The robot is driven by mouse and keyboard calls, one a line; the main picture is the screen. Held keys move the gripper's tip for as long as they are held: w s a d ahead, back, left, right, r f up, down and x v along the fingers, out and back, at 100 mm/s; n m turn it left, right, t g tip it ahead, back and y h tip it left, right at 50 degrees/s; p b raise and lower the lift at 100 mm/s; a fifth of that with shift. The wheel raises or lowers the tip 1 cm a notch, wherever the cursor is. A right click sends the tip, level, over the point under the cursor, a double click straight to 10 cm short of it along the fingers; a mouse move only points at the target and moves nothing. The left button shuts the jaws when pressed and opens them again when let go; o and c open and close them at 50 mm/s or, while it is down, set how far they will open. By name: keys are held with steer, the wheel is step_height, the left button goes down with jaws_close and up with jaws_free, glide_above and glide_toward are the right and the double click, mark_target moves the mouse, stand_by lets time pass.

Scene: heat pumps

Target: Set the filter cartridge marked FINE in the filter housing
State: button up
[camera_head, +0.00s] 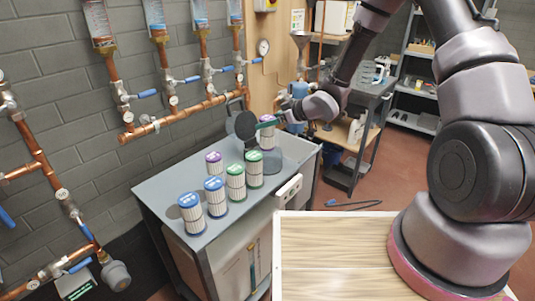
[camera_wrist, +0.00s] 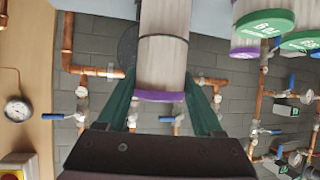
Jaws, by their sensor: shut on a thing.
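My gripper (camera_head: 268,124) is shut on a white pleated cartridge with a purple cap (camera_wrist: 160,95). The green fingers lie on both sides of it in the wrist view. In the head view this cartridge (camera_head: 267,138) is upright above a dark grey cylinder (camera_head: 271,167), which looks like the filter housing. A round dark disc (camera_head: 245,125), apparently its raised lid, stands to the left; it also shows in the wrist view (camera_wrist: 127,45). Whether the cartridge's lower end is inside the cylinder cannot be told. No FINE marking is readable on the held cartridge.
On the grey bench (camera_head: 160,188) stand two blue-capped cartridges (camera_head: 191,214), two green-capped ones (camera_head: 235,184) and another purple-capped one (camera_head: 214,163). Copper pipes with blue-handled valves (camera_head: 175,117) run along the wall behind. A wooden-topped surface (camera_head: 330,255) lies in front.

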mark_target(267, 141)
step_height(267, 141, down, 8)
steer(key=shift+r, duration=0.15)
stand_by(0.4)
steer(key=o, duration=1.5)
